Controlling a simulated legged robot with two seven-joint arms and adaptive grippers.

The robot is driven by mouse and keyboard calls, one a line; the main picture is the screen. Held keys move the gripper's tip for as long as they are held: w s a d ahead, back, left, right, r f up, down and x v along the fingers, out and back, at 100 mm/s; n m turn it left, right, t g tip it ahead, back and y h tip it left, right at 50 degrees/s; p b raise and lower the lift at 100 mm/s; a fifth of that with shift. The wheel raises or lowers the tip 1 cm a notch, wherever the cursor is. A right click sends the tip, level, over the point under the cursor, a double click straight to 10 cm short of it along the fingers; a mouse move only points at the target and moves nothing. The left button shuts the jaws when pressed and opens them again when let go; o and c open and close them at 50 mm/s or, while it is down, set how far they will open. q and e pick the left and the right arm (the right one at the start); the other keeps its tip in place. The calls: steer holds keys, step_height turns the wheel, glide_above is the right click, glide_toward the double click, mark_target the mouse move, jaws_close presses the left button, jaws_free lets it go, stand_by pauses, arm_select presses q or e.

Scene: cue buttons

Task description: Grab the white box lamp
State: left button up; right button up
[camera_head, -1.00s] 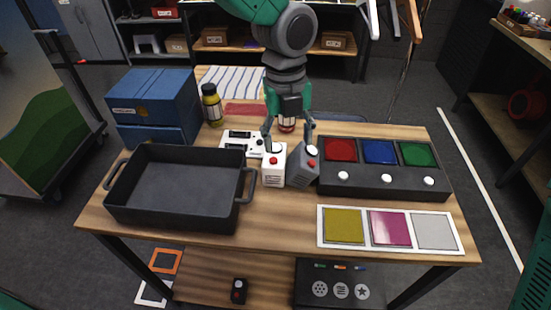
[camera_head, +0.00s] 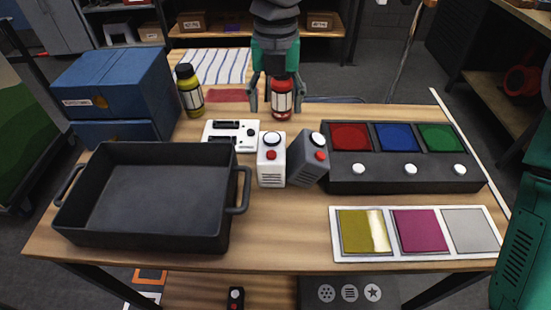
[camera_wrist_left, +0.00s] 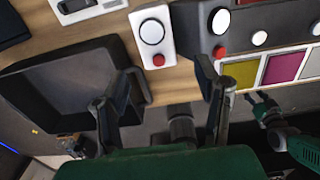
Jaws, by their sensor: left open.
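The white box lamp (camera_head: 271,172) stands upright on the table, with a white round top and a red button on it. It also shows in the left wrist view (camera_wrist_left: 158,60), ahead of and between the fingers. A dark grey box lamp (camera_head: 307,160) stands turned close at its right.
A black tray (camera_head: 240,205) stands left of the lamps. A panel (camera_head: 405,184) with colored squares and white buttons is at the right, above a tile strip (camera_head: 335,252). A white device (camera_head: 230,145) lies behind the tray.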

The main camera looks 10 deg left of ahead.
arm_select(q)
glide_above(273, 148)
steer(key=a, duration=0.1)
steer(key=f, duration=0.6)
steer(key=shift+w+a+f, duration=0.15)
steer(key=shift+w, duration=0.1)
steer(key=shift+w+f, duration=0.1)
steer(key=shift+f, duration=0.2)
steer(key=f, duration=0.1)
steer(key=d+f, duration=0.1)
steer(key=f, duration=0.1)
steer(key=shift+d+f, duration=0.3)
steer(key=shift+f, duration=0.1)
steer(key=shift+s+f, duration=0.3)
steer(key=shift+f, duration=0.05)
steer(key=shift+a+f, duration=0.15)
steer(key=shift+f, duration=0.15)
steer(key=shift+w+a+f, duration=0.2)
steer(key=shift+a+f, duration=0.05)
steer(key=shift+a, duration=0.05)
steer(key=c, duration=0.8)
steer(key=shift+r, duration=0.1)
steer(key=c, duration=0.3)
steer(key=shift+d+r, duration=0.1)
steer(key=shift+d, duration=0.1)
steer(key=shift+c, duration=0.2)
